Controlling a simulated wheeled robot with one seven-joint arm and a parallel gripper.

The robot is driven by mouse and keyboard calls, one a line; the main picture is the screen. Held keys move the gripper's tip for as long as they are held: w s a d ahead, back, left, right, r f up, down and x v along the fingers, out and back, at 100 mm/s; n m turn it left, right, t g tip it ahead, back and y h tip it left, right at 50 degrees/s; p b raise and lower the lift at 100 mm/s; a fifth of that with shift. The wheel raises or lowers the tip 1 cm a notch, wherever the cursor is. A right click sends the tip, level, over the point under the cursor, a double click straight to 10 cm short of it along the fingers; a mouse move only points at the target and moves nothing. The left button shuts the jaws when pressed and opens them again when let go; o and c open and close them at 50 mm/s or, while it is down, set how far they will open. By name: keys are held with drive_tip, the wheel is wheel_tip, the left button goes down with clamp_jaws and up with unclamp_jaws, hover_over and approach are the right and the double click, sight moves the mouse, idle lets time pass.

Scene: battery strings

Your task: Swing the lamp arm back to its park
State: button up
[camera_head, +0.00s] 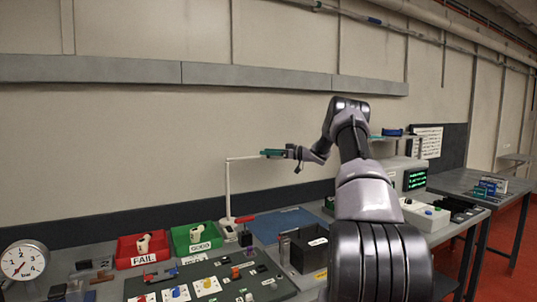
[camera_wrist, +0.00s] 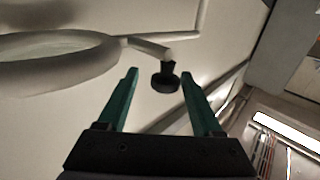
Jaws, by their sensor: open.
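The lamp (camera_head: 228,192) is white, with an upright post at the back of the bench and a thin arm reaching right from its top. In the wrist view its pale ring head (camera_wrist: 62,72) fills the upper left. A dark knob (camera_wrist: 166,82) hangs from a short white stem beside the ring. My gripper (camera_head: 273,153) is at the right end of the lamp arm, hiding the lamp head in the head view. Its teal fingers are open, and in the wrist view the knob shows between their tips. I cannot tell whether the fingers touch it.
A red FAIL bin (camera_head: 142,251) and a green GOOD bin (camera_head: 196,238) stand left of the lamp post. A blue mat (camera_head: 284,223) and a black box (camera_head: 307,248) lie to its right. An instrument with a green display (camera_head: 414,180) stands right of my arm.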

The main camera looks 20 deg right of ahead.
drive_tip(key=v, duration=1)
drive_tip(key=shift+s+d, duration=0.3)
